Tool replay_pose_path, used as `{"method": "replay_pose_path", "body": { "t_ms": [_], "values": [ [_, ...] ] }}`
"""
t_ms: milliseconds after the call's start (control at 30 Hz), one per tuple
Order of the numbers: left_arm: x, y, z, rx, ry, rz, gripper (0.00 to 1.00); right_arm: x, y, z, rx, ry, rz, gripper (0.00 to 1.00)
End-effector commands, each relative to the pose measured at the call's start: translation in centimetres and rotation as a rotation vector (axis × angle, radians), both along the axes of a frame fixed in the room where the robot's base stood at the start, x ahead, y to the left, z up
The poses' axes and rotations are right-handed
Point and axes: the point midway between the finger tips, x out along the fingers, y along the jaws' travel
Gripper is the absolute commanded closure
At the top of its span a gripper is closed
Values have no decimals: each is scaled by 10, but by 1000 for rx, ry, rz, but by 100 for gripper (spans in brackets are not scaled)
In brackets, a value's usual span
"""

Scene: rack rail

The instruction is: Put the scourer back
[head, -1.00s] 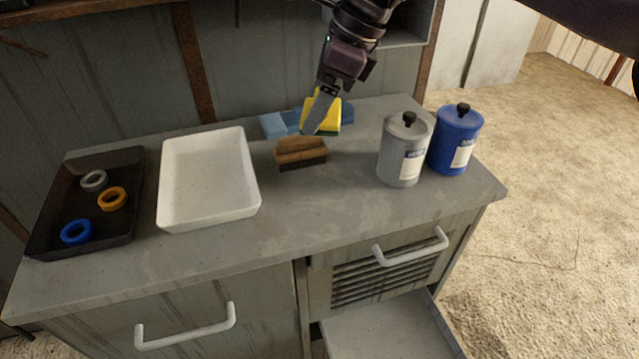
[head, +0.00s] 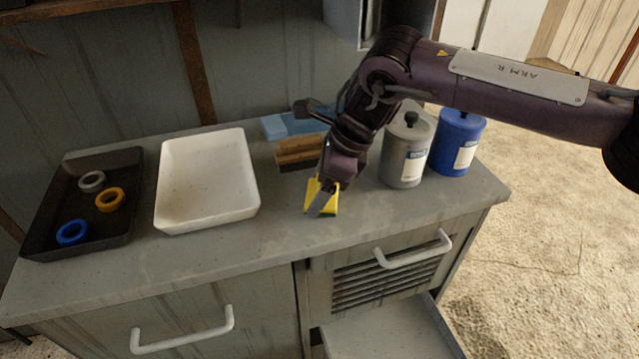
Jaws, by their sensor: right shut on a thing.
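The scourer (head: 328,200) is a yellow sponge block with a thin green layer. My right gripper (head: 320,202) is shut on it, low over the counter in front of the wooden brush; I cannot tell whether the scourer touches the counter. The gripper and arm hide part of it. A blue tray or rail (head: 285,125) lies at the back of the counter, partly hidden by my arm. My left gripper does not show.
The wooden brush (head: 298,150) lies behind the scourer. A grey canister (head: 402,160) and a blue canister (head: 452,150) stand to the right. A white tray (head: 208,222) and a black tray (head: 110,240) with three rings stand left. An open drawer (head: 390,335) is below the counter.

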Motion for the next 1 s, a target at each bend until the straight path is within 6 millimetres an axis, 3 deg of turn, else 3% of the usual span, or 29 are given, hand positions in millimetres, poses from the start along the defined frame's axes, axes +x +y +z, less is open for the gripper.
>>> {"method": "replay_pose_path", "body": {
  "t_ms": [267,300,433,767,1000],
  "values": [
    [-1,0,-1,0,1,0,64,0,0,-1,1,-2,-1,42],
    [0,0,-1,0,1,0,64,0,0,-1,1,-2,-1,20],
    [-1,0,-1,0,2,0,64,1,0,0,1,-2,0,3],
    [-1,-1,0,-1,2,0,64,1,0,2,1,-3,0,2],
    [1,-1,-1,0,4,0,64,1,-15,36,3,-8,-1,2]
  ]
}}
